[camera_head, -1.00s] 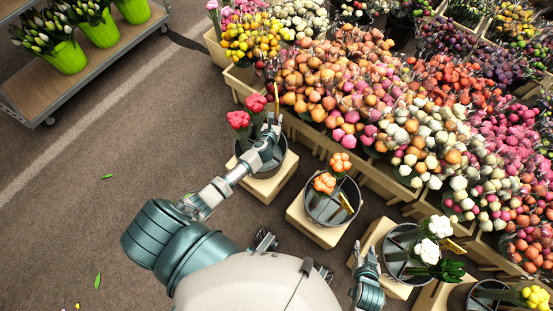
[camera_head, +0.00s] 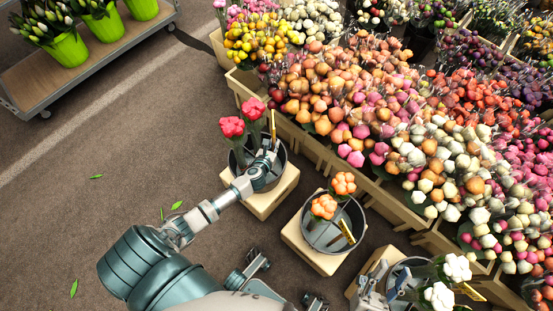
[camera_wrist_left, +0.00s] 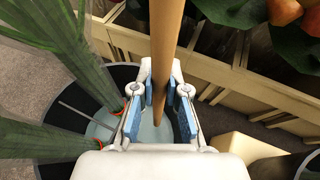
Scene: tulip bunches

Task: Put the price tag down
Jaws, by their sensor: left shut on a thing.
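The price tag (camera_head: 273,124) is a thin upright yellow-brown strip at the bucket with red tulips (camera_head: 232,127). My left gripper (camera_head: 267,155) is shut on its stick, over the right part of that dark bucket (camera_head: 278,172). In the left wrist view the stick (camera_wrist_left: 167,45) runs between the blue finger pads of my left gripper (camera_wrist_left: 165,105).
A middle bucket (camera_head: 359,218) with orange tulips and a tag stands on a wooden block (camera_head: 303,246). Crates of flowers (camera_head: 400,201) fill the right and back. A cart (camera_head: 101,56) with green pots stands at upper left. The floor at left is mostly clear.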

